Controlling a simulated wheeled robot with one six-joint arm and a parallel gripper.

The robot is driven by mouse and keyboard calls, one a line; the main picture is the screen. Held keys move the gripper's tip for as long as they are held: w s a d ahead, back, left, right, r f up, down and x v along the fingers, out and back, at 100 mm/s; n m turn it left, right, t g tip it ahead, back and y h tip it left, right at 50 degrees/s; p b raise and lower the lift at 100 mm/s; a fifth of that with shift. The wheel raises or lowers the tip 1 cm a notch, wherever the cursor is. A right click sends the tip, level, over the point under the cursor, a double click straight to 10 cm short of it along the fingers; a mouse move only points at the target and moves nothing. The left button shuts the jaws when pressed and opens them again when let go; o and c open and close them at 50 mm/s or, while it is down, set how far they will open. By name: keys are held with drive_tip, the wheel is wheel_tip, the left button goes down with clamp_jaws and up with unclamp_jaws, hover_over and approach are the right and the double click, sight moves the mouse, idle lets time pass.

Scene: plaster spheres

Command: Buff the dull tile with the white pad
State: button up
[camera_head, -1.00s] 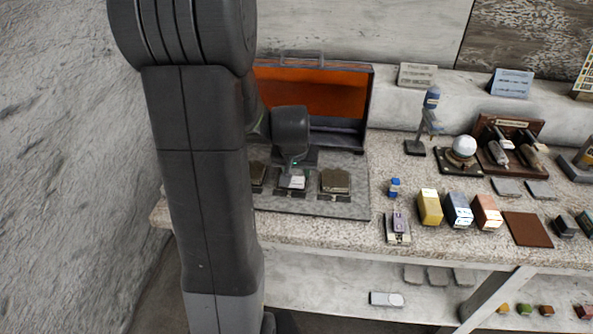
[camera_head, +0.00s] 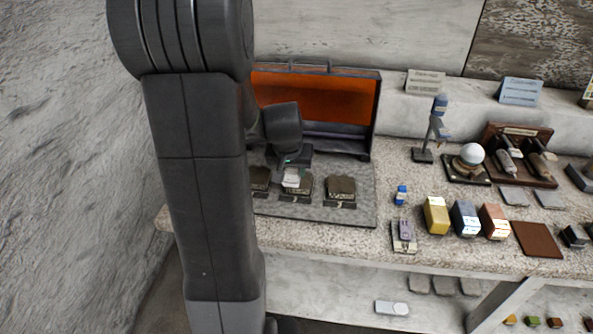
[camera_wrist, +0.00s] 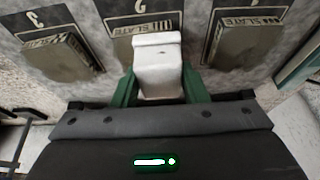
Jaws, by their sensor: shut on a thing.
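My gripper (camera_wrist: 158,85) has green fingers and is shut on the white pad (camera_wrist: 158,62), a small pale block. The pad also shows in the head view (camera_head: 292,176), at the middle of three dark slate tiles. In the wrist view it covers much of the middle tile (camera_wrist: 128,47); I cannot tell if it touches. The other tiles, one at the left of the wrist view (camera_wrist: 58,56) and one at the right (camera_wrist: 245,42), are uncovered. I cannot tell from their surfaces which tile is dull.
The tiles sit on a grey slab (camera_head: 362,208) before an open orange-lined case (camera_head: 320,96). My arm hides the slab's left side.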

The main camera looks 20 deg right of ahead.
drive_tip(key=shift+f+b, duration=0.55)
drive_tip(key=shift+f, duration=0.1)
idle(0.4)
drive_tip(key=shift+w+d+r, duration=0.1)
drive_tip(key=shift+w+d, duration=0.15)
drive_tip(key=shift+w, duration=0.05)
drive_tip(key=shift+w+d, duration=0.25)
drive_tip(key=shift+w, duration=0.2)
drive_tip(key=shift+s+a+b, duration=0.3)
drive_tip(key=shift+s+a, duration=0.2)
drive_tip(key=shift+s, duration=0.3)
drive_tip(key=shift+s+a+b, duration=0.3)
drive_tip(key=shift+s+a, duration=0.15)
drive_tip(key=shift+s, duration=0.3)
drive_tip(key=shift+w+d, duration=0.5)
drive_tip(key=shift+w, duration=0.3)
drive_tip(key=shift+w+d, duration=0.45)
drive_tip(key=shift+w, duration=0.3)
drive_tip(key=shift+s+a, duration=0.1)
drive_tip(key=shift+s+a+b, duration=0.15)
drive_tip(key=shift+s+a, duration=0.3)
drive_tip(key=shift+s, duration=0.3)
drive_tip(key=shift+s+a+b, duration=0.15)
drive_tip(key=shift+s+a, duration=0.25)
drive_tip(key=shift+s, duration=0.3)
